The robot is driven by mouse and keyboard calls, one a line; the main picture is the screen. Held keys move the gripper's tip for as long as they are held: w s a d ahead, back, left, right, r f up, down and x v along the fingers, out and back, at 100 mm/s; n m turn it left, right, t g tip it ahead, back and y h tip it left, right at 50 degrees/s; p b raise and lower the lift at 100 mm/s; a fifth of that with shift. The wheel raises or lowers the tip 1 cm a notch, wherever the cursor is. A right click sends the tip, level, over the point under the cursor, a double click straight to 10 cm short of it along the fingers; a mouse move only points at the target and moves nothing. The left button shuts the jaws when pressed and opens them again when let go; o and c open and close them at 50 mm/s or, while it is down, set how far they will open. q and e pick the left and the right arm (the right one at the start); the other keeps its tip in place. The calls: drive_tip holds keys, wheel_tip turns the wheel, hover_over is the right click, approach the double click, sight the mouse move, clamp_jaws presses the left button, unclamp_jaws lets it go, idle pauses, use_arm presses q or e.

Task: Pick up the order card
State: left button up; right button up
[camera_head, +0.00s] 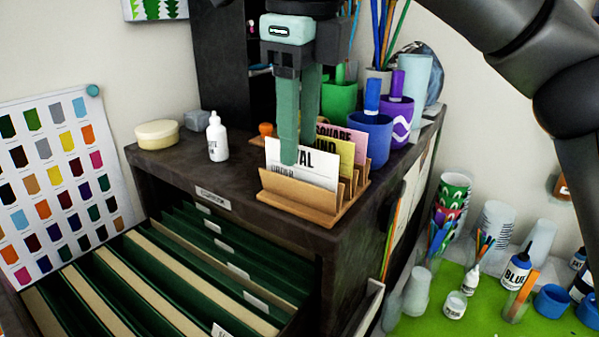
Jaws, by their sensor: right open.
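A wooden card holder (311,211) stands on the dark cabinet top with several order cards in its slots. The front card is white (320,172), with "VAL" and "ORDER" partly readable. Behind it are a yellow card (346,152) ending in "UND" and a pink card (358,141) marked "SQUARE". My right gripper (299,154) points down with its green fingers apart at the white card. The near fingertip overlaps the card's face; the other seems to go down behind its top edge. I cannot tell whether either touches. My left gripper is out of view.
Blue (369,136) and purple (396,120) cups stand close behind the holder. A white bottle (217,138) and a round cream tin (157,133) are to the left. Below, a drawer (185,265) of green folders is open. A green mat (480,310) with supplies lies lower right.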

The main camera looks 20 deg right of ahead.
sight(299, 174)
drive_tip(key=shift+w+f, duration=0.25)
drive_tip(key=shift+f, duration=0.95)
clamp_jaws()
